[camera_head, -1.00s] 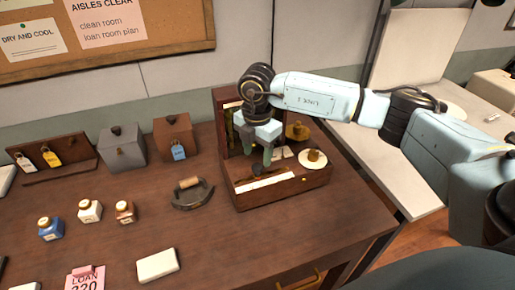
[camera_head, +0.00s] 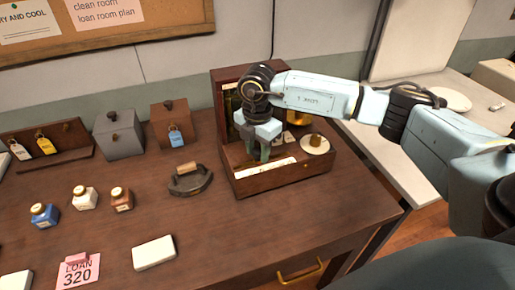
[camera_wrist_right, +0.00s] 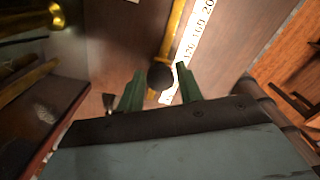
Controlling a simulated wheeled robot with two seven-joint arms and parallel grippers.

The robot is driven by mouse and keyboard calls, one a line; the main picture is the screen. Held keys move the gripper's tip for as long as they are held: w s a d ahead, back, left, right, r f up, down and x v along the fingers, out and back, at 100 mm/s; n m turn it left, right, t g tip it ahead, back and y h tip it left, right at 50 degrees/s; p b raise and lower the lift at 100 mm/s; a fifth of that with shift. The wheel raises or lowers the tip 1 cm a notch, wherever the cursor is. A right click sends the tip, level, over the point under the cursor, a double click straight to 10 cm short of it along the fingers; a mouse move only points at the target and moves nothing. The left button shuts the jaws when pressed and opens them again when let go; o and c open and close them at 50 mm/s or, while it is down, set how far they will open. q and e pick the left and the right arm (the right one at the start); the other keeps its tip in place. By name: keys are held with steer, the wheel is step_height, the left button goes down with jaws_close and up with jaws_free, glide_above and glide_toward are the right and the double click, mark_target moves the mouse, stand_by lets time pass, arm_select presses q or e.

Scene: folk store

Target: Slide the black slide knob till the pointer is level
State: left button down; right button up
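The black slide knob (camera_wrist_right: 160,76) is a dark round knob on a brass bar (camera_wrist_right: 172,32) in the right wrist view. A white number scale (camera_wrist_right: 193,48) runs beside the bar. My right gripper (camera_wrist_right: 158,88) is open, its two green fingertips on either side of the knob with gaps visible. In the head view my right gripper (camera_head: 259,152) points down into an open wooden instrument box (camera_head: 290,186), above the left end of its white scale (camera_head: 264,170). The arm hides part of the box, and I cannot make out the pointer. My left gripper is not in view.
A round white dial or pan with a brass knob (camera_head: 316,142) sits at the box's right. A dark flat iron (camera_head: 189,181) stands left of the box. Small bottles (camera_head: 84,197), lidded boxes (camera_head: 119,136) and a white block (camera_head: 154,253) occupy the table further left.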

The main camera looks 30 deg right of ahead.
steer(key=c, duration=0.3)
steer(key=shift+d, duration=0.15)
steer(key=shift+s+d, duration=0.15)
steer(key=shift+d, duration=0.5)
steer(key=shift+s+d, duration=0.15)
steer(key=shift+d, duration=0.45)
steer(key=o, duration=0.8)
steer(key=shift+r, duration=0.1)
